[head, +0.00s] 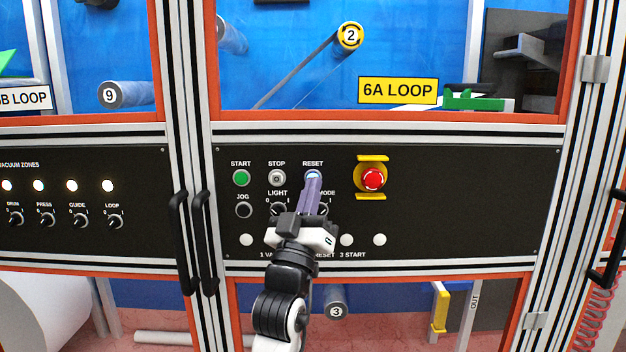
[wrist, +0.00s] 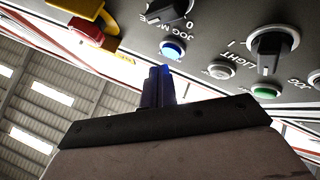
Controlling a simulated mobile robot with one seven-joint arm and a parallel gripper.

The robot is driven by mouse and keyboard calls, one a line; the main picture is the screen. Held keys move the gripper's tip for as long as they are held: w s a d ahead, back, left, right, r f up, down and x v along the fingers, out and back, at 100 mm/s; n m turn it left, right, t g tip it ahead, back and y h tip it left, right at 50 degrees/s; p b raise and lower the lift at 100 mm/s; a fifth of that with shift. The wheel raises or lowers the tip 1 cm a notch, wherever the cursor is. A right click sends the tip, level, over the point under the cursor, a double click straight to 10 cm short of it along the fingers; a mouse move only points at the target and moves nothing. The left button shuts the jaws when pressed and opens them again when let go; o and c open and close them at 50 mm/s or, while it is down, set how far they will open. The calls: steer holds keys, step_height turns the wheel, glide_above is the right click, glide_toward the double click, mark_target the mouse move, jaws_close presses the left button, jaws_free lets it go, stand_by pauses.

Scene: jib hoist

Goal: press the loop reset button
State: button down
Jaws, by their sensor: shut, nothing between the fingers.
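The loop reset button (head: 313,175) is a blue button under the RESET label on the black panel below the yellow 6A LOOP sign. My fingertips mostly cover it in the head view. In the wrist view, which is upside down, the reset button (wrist: 172,49) is in plain sight and looks lit. My gripper (head: 312,182) is shut and empty, its purple-grey fingers pointing at the panel. In the wrist view the gripper tips (wrist: 160,71) appear just below and slightly left of the button, with a small gap in the picture. Touch is not shown.
Left of RESET are the grey STOP button (head: 277,177) and green START button (head: 241,177). A red emergency stop (head: 372,179) with yellow guards sits to the right. Black knobs are below, one partly hidden by my gripper. Black door handles (head: 203,240) stand out at left.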

steer(key=shift+w, duration=0.2)
steer(key=shift+w, duration=0.25)
steer(key=shift+w+b, duration=0.4)
steer(key=shift+b, duration=0.05)
stand_by(0.9)
steer(key=shift+s, duration=0.85)
steer(key=shift+s, duration=2.5)
